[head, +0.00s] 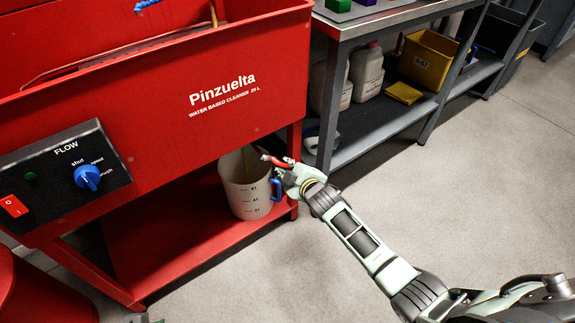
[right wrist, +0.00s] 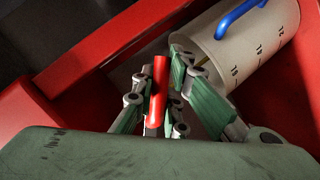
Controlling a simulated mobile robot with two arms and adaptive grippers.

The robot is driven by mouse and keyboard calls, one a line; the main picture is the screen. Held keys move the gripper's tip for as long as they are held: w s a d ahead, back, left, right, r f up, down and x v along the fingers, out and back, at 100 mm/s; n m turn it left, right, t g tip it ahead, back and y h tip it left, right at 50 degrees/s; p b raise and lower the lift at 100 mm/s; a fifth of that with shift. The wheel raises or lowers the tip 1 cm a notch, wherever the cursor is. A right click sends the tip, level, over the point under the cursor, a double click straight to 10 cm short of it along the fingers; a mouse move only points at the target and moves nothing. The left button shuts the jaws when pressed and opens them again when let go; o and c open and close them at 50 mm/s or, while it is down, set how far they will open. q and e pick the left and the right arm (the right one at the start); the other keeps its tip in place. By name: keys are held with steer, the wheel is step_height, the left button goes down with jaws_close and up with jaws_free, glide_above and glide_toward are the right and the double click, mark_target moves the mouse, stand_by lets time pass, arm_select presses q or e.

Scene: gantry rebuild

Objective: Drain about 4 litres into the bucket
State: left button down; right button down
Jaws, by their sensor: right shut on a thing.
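The off-white bucket (head: 247,188) stands on the red lower shelf under the parts washer (head: 225,100). It has litre marks on its side and a blue handle (head: 277,189); no liquid level can be made out. My right gripper (head: 282,170) is beside the bucket's upper right rim, shut on a red lever (head: 272,159). In the right wrist view the red lever (right wrist: 158,92) sits between the fingers, with the bucket (right wrist: 245,55) close to their right. The lever's base is hidden. A small grey-green piece (head: 138,318) at the bottom edge may be my left gripper.
A FLOW panel (head: 65,175) with a blue knob (head: 88,177) and a red switch (head: 13,206) is on the washer's front. A grey bench (head: 375,24) with jugs (head: 366,72) and a yellow bin (head: 428,58) stands to the right.

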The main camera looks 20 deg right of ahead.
steer(key=shift+s+f, duration=0.1)
steer(key=shift+f, duration=0.1)
steer(key=c, duration=1.8)
jaws_free()
steer(key=shift+r, duration=0.15)
steer(key=shift+o, duration=0.2)
steer(key=v, duration=1.2)
